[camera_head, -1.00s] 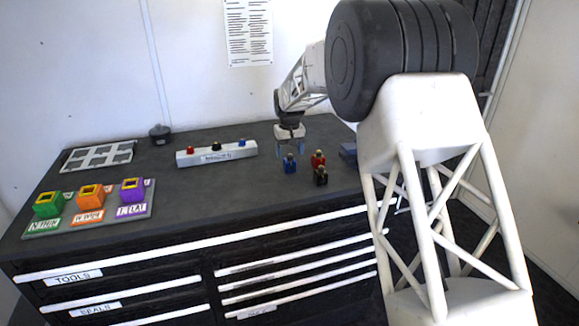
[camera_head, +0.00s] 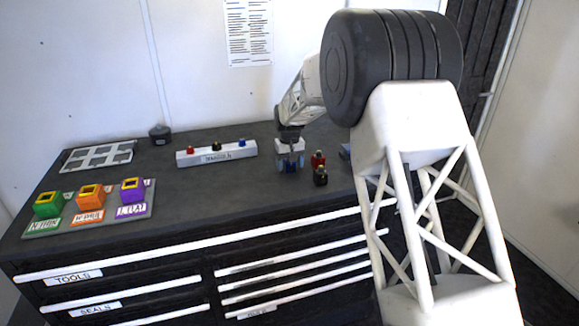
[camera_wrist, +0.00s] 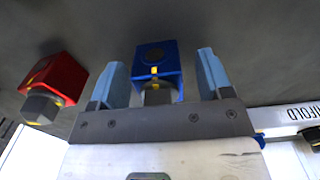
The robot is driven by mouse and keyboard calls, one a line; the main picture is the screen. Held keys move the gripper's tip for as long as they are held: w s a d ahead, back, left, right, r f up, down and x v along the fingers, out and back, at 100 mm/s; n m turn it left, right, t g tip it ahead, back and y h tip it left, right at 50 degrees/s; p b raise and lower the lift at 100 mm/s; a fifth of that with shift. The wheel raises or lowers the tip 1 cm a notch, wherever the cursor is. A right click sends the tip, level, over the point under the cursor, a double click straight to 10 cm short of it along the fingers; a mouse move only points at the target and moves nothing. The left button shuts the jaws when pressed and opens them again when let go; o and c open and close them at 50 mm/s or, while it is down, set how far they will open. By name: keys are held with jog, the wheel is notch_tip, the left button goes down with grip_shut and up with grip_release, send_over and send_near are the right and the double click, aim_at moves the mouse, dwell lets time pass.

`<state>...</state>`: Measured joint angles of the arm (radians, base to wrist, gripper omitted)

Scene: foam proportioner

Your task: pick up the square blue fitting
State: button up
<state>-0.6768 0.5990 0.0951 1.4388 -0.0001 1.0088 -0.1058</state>
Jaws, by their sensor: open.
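The square blue fitting (camera_wrist: 158,62) stands on the dark worktop, between the two light-blue fingers of my gripper (camera_wrist: 158,80) in the wrist view. A gap shows on each side of it, so the fingers are open and apart from it. In the head view my gripper (camera_head: 290,164) is low over the worktop around the blue fitting, which is mostly hidden there behind the fingers.
A red fitting (camera_wrist: 57,80) stands close beside one finger; it also shows in the head view (camera_head: 318,158). A dark fitting (camera_head: 320,177) stands in front of it. The manifold (camera_head: 217,153) lies to the left, and colored blocks (camera_head: 89,195) sit on a board further left.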

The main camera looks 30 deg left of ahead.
jog(key=c, duration=1.2)
jog(key=shift+o, duration=0.2)
jog(key=shift+r, duration=0.1)
jog(key=shift+r, duration=1.7)
jog(key=s+d, duration=0.3)
jog(key=s, duration=0.1)
jog(key=s+d+r, duration=0.1)
jog(key=s+d, duration=0.2)
jog(key=s, duration=0.1)
jog(key=s+d, duration=0.3)
jog(key=s, duration=0.1)
jog(key=shift+s+d+r, duration=0.2)
jog(key=shift+s+d, duration=0.1)
jog(key=shift+d, duration=0.1)
jog(key=shift+a, duration=0.1)
